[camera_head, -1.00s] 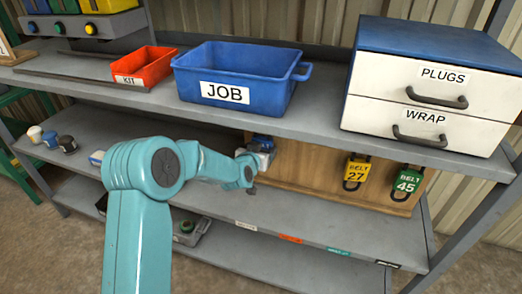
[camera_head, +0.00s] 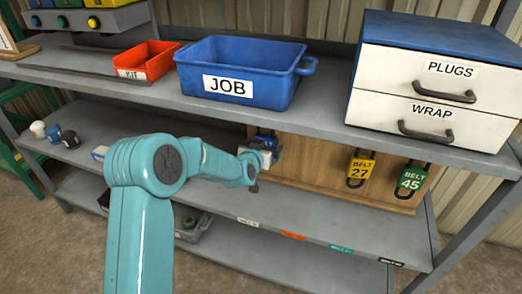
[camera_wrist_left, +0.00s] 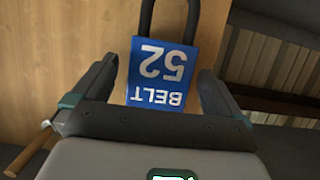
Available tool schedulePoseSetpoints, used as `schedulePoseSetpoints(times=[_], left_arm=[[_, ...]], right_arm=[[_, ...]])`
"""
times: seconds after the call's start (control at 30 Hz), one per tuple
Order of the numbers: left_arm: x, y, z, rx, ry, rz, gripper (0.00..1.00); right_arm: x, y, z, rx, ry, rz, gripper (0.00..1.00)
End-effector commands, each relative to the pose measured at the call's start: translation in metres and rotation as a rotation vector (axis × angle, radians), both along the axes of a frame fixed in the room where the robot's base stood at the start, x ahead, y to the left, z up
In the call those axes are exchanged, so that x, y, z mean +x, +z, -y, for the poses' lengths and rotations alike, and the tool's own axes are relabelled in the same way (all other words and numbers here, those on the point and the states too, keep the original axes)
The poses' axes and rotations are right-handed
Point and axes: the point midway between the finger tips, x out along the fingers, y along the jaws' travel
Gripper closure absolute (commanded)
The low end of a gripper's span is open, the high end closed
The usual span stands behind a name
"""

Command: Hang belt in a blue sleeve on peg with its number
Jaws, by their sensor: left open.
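A blue sleeve (camera_wrist_left: 160,75) marked BELT 52 appears upside down in the wrist view, with its dark loop (camera_wrist_left: 172,18) against the wooden board. In the head view the blue sleeve (camera_head: 266,137) is partly hidden by my gripper. My left gripper (camera_wrist_left: 155,70) is open, with a finger on each side of the sleeve and gaps visible. A yellow BELT 27 sleeve (camera_head: 361,167) and a green BELT 45 sleeve (camera_head: 411,179) hang on the wooden board (camera_head: 320,163) to the right. A wooden peg (camera_wrist_left: 34,152) shows at the wrist view's lower left. My right gripper is out of view.
The board stands on the middle shelf (camera_head: 310,215), under the upper shelf (camera_head: 325,117). Above are a blue JOB bin (camera_head: 285,90), a red KIT tray (camera_head: 160,62) and a drawer unit (camera_head: 385,85). Small capped items (camera_head: 55,134) stand at the left.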

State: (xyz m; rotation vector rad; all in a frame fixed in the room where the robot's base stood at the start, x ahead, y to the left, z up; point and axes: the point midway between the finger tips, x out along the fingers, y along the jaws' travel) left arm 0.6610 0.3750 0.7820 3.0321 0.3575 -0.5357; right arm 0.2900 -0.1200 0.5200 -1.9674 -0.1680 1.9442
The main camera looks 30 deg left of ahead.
Motion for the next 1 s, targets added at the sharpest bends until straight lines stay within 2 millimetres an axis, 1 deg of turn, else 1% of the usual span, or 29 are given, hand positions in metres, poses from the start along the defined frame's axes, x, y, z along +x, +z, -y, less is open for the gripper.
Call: schedulePoseSetpoints(times=[0.07,0.17,0.4,0.5,0.6,0.7,0.8,1.0], left_arm=[[-0.006,0.003,0.001,0.000,0.000,0.000,0.00],[-0.021,0.009,0.005,0.000,0.000,0.001,0.00],[-0.080,0.031,0.019,0.000,0.000,0.002,0.00],[-0.103,0.040,0.025,0.001,0.000,0.003,0.00],[-0.122,0.048,0.029,0.001,0.000,0.004,0.00],[-0.136,0.052,0.032,0.002,0.000,0.003,0.00],[-0.144,0.055,0.034,0.000,0.000,0.002,0.00],[-0.149,0.056,0.035,0.000,0.000,0.002,0.00]], right_arm=[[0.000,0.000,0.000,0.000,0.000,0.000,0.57],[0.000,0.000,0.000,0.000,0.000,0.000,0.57],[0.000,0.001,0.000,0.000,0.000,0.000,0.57],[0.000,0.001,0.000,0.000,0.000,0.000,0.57],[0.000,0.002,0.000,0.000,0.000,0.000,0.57],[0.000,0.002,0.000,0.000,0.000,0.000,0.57],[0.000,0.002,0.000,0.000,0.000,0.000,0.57],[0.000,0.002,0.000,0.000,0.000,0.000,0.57]])
